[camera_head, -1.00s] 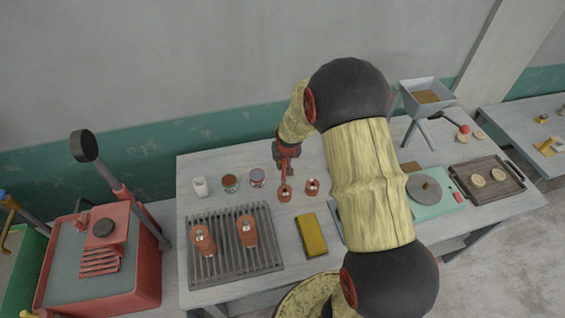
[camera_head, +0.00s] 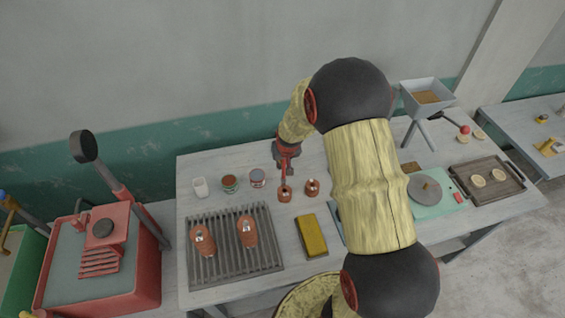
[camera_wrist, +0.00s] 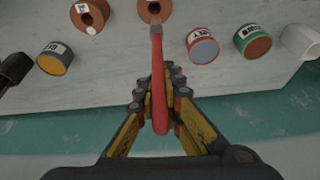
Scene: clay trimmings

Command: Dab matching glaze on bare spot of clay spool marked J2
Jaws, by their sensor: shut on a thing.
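My gripper (camera_wrist: 158,100) is shut on a red-handled brush (camera_wrist: 158,75), which also shows below it in the head view (camera_head: 285,170). The brush's end lies at the near edge of a terracotta spool (camera_wrist: 153,8), cut off by the wrist frame; whether they touch is unclear. A second spool (camera_wrist: 90,14) beside it has a white label and a pale spot. Their marks are too small to read.
A white cup (camera_wrist: 301,42) stands beyond the green jar. In the head view, two larger terracotta pieces (camera_head: 202,241) lie on a slatted rack (camera_head: 225,264), with a yellow block (camera_head: 312,236) beside it. A turntable (camera_head: 423,190) and wooden tray (camera_head: 463,180) stand right.

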